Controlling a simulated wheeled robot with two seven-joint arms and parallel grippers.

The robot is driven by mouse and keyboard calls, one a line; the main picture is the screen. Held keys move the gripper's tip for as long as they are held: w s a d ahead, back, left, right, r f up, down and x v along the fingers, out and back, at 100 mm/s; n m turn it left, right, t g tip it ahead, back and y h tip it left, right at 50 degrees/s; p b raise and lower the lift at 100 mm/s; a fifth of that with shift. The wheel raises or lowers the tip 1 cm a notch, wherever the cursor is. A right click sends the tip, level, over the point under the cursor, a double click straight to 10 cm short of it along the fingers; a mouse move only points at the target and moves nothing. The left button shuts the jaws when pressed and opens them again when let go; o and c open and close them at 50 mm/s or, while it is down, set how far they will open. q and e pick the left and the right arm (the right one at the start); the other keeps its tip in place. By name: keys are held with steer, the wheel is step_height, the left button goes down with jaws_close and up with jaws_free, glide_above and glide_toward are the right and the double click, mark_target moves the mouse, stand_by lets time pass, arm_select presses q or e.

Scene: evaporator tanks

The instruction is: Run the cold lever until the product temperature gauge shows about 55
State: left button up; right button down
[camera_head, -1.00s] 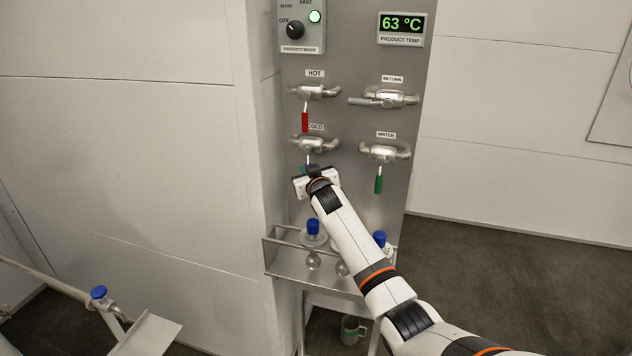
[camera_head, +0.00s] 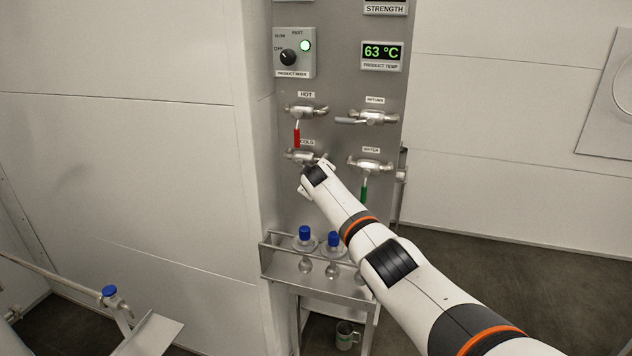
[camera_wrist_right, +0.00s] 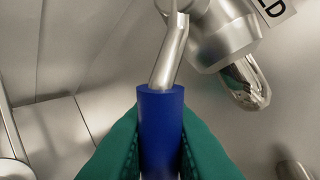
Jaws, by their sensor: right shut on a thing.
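The product temperature gauge (camera_head: 382,52) reads 63 °C in green digits. The cold valve (camera_head: 303,156) sits below the hot valve on the grey panel. Its lever is hidden behind my right arm in the head view. In the right wrist view the cold lever (camera_wrist_right: 161,125) has a blue grip on a bent metal stem, running up to the valve body. My right gripper (camera_wrist_right: 160,150) is shut on the blue grip, with a green finger on each side. My left gripper is not in view.
The hot valve (camera_head: 306,111) has a red lever hanging down. The return valve (camera_head: 372,117) has a grey lever to the left. The water valve's green lever (camera_head: 364,187) hangs close to my arm. The mixer knob box (camera_head: 294,52) has a green light lit. A metal shelf (camera_head: 312,275) holds blue-capped bottles.

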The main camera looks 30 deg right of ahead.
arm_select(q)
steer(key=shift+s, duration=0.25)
arm_select(e)
steer(key=shift+d+r, duration=0.1)
steer(key=shift+r, duration=0.05)
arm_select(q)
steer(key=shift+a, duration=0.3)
arm_select(e)
steer(key=shift+s, duration=0.1)
steer(key=c, duration=1.4)
jaws_free()
